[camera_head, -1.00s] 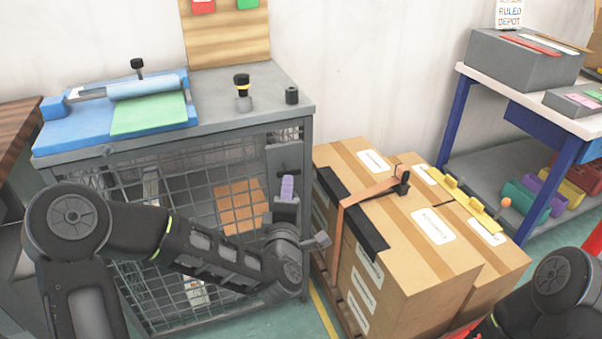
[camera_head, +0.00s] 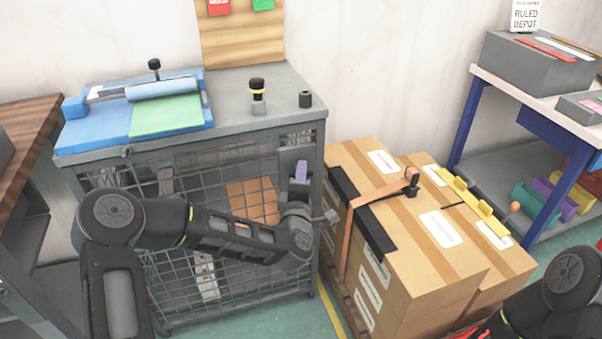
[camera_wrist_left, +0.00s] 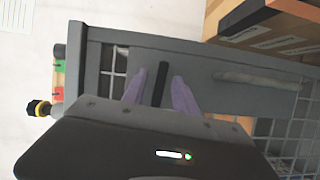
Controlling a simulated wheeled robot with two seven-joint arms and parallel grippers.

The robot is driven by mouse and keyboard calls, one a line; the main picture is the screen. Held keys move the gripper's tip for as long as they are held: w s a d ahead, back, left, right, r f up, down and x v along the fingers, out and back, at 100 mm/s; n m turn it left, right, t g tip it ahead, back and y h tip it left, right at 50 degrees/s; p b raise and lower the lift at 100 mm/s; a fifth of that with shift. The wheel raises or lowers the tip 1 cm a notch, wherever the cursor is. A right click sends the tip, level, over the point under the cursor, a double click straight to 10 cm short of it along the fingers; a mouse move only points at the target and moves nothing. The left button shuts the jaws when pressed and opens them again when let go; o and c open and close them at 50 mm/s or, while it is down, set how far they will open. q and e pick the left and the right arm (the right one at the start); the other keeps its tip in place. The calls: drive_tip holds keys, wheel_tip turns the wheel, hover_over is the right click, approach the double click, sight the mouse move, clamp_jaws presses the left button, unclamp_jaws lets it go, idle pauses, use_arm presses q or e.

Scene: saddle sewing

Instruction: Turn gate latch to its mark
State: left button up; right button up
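The gate latch (camera_wrist_left: 160,84) is a short dark bar on the grey gate plate (camera_wrist_left: 205,70) of the wire cage. In the left wrist view it stands between the two purple fingers of my left gripper (camera_wrist_left: 159,92). The fingers are apart, with a gap on each side of the bar. In the head view the purple fingers of my left gripper (camera_head: 301,171) are in front of the gate plate (camera_head: 291,157), and they hide most of the latch. I cannot make out the mark. My right gripper is out of view; only my right arm shows at the lower right.
The cage bench (camera_head: 232,104) carries a blue board (camera_head: 85,131) with a roller and a green sheet (camera_head: 168,116). Strapped cartons (camera_head: 450,270) stand close to the right of the gate. A blue-legged table (camera_head: 462,118) is farther right.

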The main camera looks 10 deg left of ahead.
use_arm(q)
drive_tip(key=shift+w, duration=0.25)
clamp_jaws()
idle(0.5)
